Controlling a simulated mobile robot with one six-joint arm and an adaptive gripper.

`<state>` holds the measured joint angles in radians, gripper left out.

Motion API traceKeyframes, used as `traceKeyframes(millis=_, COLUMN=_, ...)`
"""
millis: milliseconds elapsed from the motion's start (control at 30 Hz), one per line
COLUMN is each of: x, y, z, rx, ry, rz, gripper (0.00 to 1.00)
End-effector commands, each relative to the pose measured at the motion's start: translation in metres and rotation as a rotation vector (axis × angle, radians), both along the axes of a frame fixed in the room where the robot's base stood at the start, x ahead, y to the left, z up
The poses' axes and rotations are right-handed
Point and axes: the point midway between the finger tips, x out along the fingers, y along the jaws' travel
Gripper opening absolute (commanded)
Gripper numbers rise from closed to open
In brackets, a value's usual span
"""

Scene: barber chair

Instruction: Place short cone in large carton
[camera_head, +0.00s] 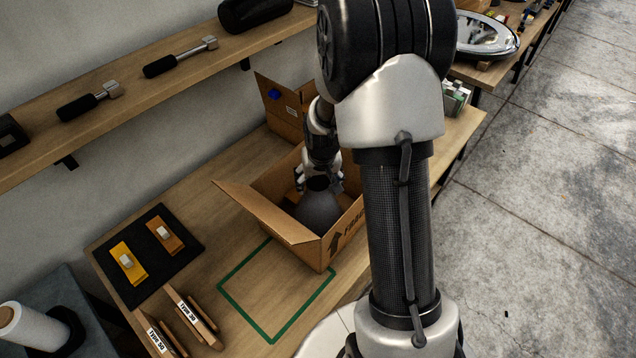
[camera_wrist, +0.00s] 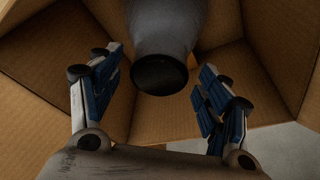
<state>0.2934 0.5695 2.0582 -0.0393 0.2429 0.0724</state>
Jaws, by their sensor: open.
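The large carton (camera_head: 279,217) stands open on the wooden table with its flaps spread. The short cone (camera_head: 320,211) is dark grey and sits inside the carton, narrow end toward my gripper. My gripper (camera_head: 320,184) is at the carton's opening, just over the cone's narrow end. In the wrist view the cone (camera_wrist: 167,36) shows at the top middle, its dark round end facing the camera. My gripper's blue-padded fingers (camera_wrist: 155,88) are spread to either side of that end, with gaps between. The carton's brown walls (camera_wrist: 245,75) surround them. The cone's base is partly hidden.
A green square outline (camera_head: 277,292) on the table in front of the carton is empty. A black mat (camera_head: 148,254) with two small yellow and brown items lies left. Labelled wooden pieces (camera_head: 190,310) stand near the front edge. A shelf (camera_head: 190,80) with tools runs above.

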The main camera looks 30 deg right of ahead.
Motion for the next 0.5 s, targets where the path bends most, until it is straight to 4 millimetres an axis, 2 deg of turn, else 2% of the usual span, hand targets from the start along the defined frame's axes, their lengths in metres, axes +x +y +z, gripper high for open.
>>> traceKeyframes(millis=33, x=-0.002, y=0.001, z=0.017, rx=-0.001, ry=-0.004, rz=0.0, gripper=0.71)
traceKeyframes(millis=200, x=-0.012, y=0.004, z=0.051, rx=-0.001, ry=-0.003, rz=0.001, gripper=0.71)
traceKeyframes(millis=300, x=-0.016, y=0.006, z=0.066, rx=-0.001, ry=-0.002, rz=0.001, gripper=0.71)
traceKeyframes(millis=500, x=-0.022, y=0.009, z=0.084, rx=0.0, ry=-0.002, rz=0.003, gripper=0.71)
